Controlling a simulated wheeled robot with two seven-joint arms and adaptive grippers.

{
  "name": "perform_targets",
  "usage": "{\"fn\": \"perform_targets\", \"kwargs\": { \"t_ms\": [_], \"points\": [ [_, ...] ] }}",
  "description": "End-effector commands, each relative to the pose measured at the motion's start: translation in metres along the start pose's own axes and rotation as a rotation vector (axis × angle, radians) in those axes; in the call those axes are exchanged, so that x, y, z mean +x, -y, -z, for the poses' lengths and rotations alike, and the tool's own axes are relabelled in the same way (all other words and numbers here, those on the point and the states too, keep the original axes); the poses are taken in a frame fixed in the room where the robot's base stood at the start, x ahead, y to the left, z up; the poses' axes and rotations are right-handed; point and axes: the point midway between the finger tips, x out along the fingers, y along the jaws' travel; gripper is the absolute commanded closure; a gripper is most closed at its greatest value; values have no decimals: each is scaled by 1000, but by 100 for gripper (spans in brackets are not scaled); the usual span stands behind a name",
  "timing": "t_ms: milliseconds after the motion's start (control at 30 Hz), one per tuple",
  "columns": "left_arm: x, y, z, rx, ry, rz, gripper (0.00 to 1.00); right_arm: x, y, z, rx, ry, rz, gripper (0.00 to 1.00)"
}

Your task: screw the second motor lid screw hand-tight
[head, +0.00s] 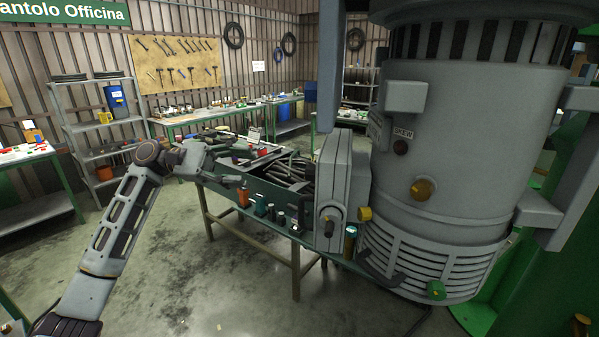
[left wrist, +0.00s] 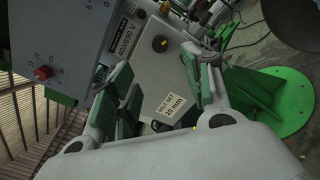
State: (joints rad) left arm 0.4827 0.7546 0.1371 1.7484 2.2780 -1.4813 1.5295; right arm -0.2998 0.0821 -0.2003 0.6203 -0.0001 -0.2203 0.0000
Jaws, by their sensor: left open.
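The big grey motor (head: 455,140) stands at the right in the head view. A grey box with a lid (head: 335,185) sits on its left side, with a dark round end (head: 330,222) low on its face and a yellow piece (head: 365,213) beside it. My left gripper (head: 232,165) is open and empty, left of this box and apart from it, above the bench. The left wrist view shows its green-padded fingers (left wrist: 160,85) spread apart. Behind them is a grey box face (left wrist: 150,60) marked 400/690 V, with a small yellow spot (left wrist: 160,43). I cannot single out the second lid screw.
A green bench (head: 245,215) carries cables in a tray and small coloured items. Open floor (head: 180,265) lies at the front left.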

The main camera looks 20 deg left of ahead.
Motion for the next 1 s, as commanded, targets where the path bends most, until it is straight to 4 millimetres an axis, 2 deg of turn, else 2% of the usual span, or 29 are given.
{"fn": "perform_targets", "kwargs": {
  "t_ms": [267, 1000],
  "points": [
    [15, 0, 0, 0, 1, 0, 50, -4, 0, 0, 0, 0, 0, 100],
    [109, -1, -1, 0, 0, 0, 50, -25, 4, 3, 2, -1, 4, 100]
  ]
}}
